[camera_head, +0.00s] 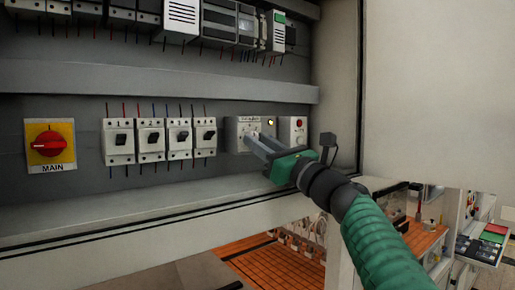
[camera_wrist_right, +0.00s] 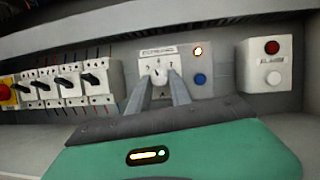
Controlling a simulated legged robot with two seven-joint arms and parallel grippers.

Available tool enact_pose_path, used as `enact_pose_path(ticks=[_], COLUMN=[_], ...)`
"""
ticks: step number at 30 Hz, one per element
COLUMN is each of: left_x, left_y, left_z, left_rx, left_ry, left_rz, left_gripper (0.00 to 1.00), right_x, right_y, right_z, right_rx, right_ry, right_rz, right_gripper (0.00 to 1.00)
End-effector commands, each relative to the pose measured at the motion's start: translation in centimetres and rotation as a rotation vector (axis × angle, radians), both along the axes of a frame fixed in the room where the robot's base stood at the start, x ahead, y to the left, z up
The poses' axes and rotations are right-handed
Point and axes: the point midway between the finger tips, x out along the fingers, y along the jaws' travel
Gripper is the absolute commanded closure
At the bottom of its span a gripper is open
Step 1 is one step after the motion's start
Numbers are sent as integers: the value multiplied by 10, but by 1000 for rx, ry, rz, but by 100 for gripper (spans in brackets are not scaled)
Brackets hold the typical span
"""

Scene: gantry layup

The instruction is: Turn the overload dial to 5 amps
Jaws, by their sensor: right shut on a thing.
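The overload dial (camera_wrist_right: 158,77) is a small white knob on a grey overload unit (camera_wrist_right: 202,66), with a printed scale around it and a label above. In the right wrist view the numbers are too small to read surely, and I cannot tell the exact setting. My right gripper (camera_wrist_right: 162,91) reaches the front of the unit with its two grey fingers either side of the dial, shut on it. In the head view the right gripper (camera_head: 248,141) covers most of the dial. The unit (camera_head: 232,126) shows behind the fingers. My left gripper is not in view.
The unit has a lit yellow lamp (camera_wrist_right: 197,50) and a blue button (camera_wrist_right: 199,79). A box with red and white buttons (camera_head: 292,132) stands just right. Several numbered breakers (camera_head: 150,140) and the red MAIN switch (camera_head: 49,145) are left. The cabinet's side wall (camera_head: 337,85) is close on the right.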

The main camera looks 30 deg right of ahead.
Motion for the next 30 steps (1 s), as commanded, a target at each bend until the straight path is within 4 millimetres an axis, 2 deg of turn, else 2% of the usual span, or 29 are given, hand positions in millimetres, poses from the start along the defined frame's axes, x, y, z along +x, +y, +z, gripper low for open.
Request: enact_pose_path(ticks=[15,30], left_x=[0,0], left_y=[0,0], left_z=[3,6], left_rx=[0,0], left_ry=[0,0], left_rz=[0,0], left_gripper=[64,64], right_x=[-1,-1], right_y=[-3,-3], right_z=[5,4], right_rx=[-379,-480], right_ry=[-34,-41], right_rz=[-1,1], right_gripper=[100,100])
